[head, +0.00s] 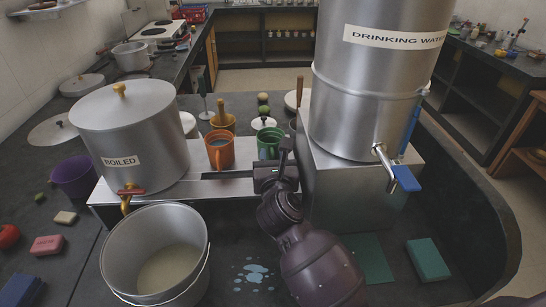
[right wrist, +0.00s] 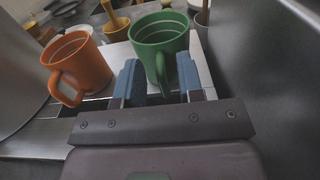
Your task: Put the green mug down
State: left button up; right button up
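The green mug (head: 268,142) appears to stand upright on the steel shelf (head: 232,188) between the boiled-water canister and the drinking-water canister. In the right wrist view the green mug (right wrist: 158,38) has its handle toward my right gripper (right wrist: 160,85). The blue fingers are spread apart, with the handle between them, nearer the right finger. No firm grip on the handle shows. In the head view my right gripper (head: 275,165) is just in front of the mug and hides its lower part. My left gripper is not in view.
An orange mug (head: 220,150) stands close left of the green one. The steel canister marked BOILED (head: 135,135) is at left, with a bucket (head: 153,250) below its tap. The DRINKING WATER canister (head: 375,90) stands close at right. A green block (head: 428,260) lies on the counter.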

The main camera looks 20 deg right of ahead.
jog(key=shift+r, duration=0.2)
jog(key=v, duration=1.2)
jog(key=shift+s, duration=0.1)
